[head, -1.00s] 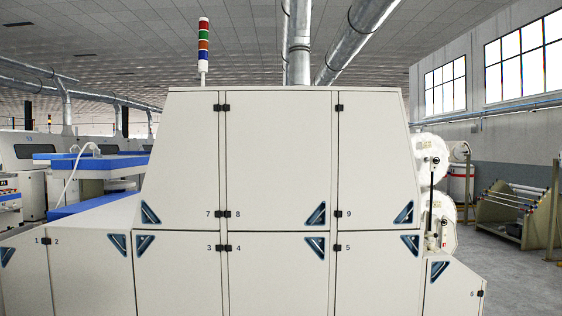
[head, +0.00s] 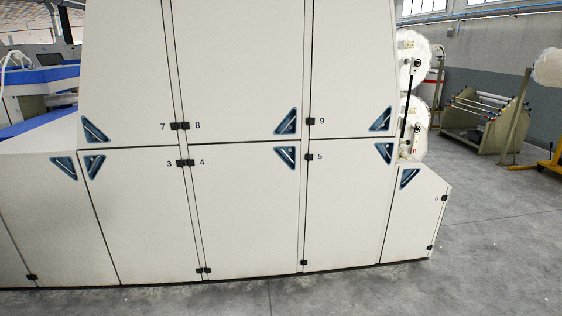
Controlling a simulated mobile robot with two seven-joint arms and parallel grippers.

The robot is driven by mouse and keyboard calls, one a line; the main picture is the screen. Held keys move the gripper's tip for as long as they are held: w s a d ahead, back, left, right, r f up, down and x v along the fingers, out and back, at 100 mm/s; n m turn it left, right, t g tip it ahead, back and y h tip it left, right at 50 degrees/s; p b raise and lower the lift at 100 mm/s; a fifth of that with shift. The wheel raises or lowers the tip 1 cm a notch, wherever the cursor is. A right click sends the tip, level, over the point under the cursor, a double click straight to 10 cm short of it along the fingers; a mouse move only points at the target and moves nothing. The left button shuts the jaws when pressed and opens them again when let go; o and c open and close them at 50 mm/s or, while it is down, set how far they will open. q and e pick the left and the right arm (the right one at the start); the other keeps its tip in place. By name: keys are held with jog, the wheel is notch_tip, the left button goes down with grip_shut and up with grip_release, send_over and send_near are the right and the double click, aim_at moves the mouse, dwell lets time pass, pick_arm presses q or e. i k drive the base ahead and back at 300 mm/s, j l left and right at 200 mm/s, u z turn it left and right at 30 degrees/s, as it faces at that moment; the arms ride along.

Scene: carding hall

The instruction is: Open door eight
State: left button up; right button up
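Door eight (head: 240,70) is the tall cream panel in the upper middle of the machine. Its number 8 stands at its lower left corner, next to black hinges (head: 184,126). Its blue triangular recessed handle (head: 287,122) is at its lower right corner. The door looks shut, flush with its neighbours, and its top edge is out of view. Neither of my grippers shows in the head view.
Door seven (head: 125,70) is on the left and door nine (head: 350,65) on the right. Door four (head: 245,210) lies below. Grey floor (head: 350,295) in front is clear. White rolls (head: 412,60) and a rack (head: 485,115) stand at the right.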

aim_at(240, 62)
jog(key=i+z, duration=0.15)
jog(key=i, duration=0.35)
jog(key=i+j+z, duration=0.15)
jog(key=i, duration=0.35)
jog(key=i+j+z, duration=0.1)
jog(key=i, duration=0.4)
jog(key=j, duration=0.1)
